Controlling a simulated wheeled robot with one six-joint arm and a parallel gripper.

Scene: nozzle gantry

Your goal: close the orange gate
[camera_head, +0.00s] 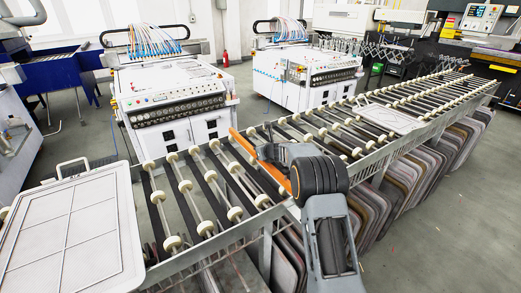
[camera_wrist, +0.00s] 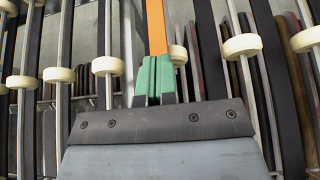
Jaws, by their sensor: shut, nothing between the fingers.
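The orange gate shows as a long thin orange bar (camera_head: 244,146) running across the roller conveyor, roughly in line with the rollers, left of my arm. Its near part is partly hidden behind my gripper (camera_head: 270,153). In the wrist view the orange bar (camera_wrist: 155,27) runs up from just past the fingertips of my gripper (camera_wrist: 154,80). The green fingers are together with nothing between them. The fingertips overlap the bar's near end in that view; I cannot tell whether they touch it. The gate's hinge is not clear to see.
The roller conveyor (camera_head: 188,187) with cream wheels crosses the scene. A white framed panel (camera_head: 70,225) lies at its left end and another (camera_head: 392,118) farther right. Several panels (camera_head: 405,180) are stacked beneath. White machines (camera_head: 175,95) stand behind, with grey floor between.

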